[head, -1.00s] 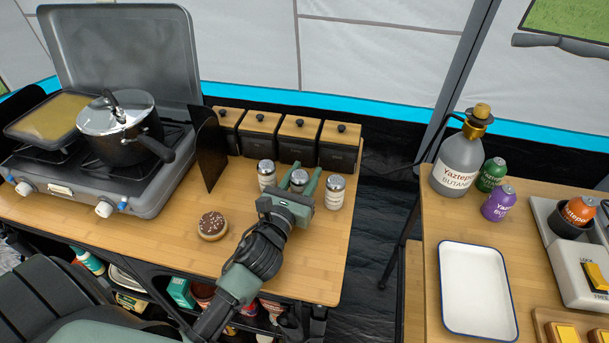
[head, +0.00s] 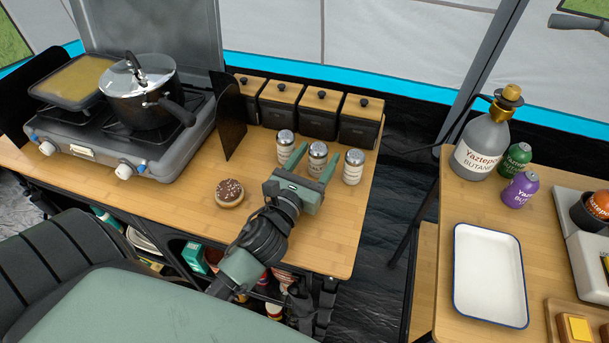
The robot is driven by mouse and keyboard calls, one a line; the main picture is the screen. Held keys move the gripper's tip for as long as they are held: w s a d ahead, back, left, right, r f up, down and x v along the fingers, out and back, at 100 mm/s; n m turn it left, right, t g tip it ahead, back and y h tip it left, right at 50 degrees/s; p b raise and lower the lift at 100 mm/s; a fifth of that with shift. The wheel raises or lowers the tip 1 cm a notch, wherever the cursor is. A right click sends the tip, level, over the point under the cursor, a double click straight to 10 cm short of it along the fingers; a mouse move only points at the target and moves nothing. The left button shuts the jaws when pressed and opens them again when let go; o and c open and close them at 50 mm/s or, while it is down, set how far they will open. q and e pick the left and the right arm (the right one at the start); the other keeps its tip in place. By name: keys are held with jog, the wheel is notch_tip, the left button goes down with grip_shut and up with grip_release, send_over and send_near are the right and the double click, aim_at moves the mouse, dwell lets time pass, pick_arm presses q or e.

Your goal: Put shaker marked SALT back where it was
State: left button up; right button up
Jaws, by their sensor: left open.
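Three small shakers with metal tops and pale labelled bodies stand upright in a row on the wooden table: a left one (head: 286,145), a middle one (head: 317,158) and a right one (head: 353,167). Their labels are too small to read, so I cannot tell which is marked SALT. My left gripper (head: 315,162) is open and points at the middle shaker. Its two fingers reach to either side of that shaker, which stands near the fingertips. I cannot tell whether they touch it. My right gripper is not in view.
Black canisters with wooden lids (head: 321,99) line the table's back. A chocolate donut (head: 229,193) lies left of the gripper. A stove with a pot (head: 139,98) stands farther left. A butane bottle (head: 484,145) and white tray (head: 489,275) stand on the right table, across a gap.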

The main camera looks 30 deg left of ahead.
aim_at(314, 162)
pick_arm(q)
jog(key=s, duration=0.2)
jog(key=s+b, duration=0.1)
jog(key=s, duration=0.4)
jog(key=shift+d+f, duration=0.1)
jog(key=shift+d, duration=0.2)
jog(key=shift+s+d+b, duration=0.1)
jog(key=shift+s+b, duration=0.2)
jog(key=shift+s, duration=0.3)
jog(key=shift+r, duration=0.2)
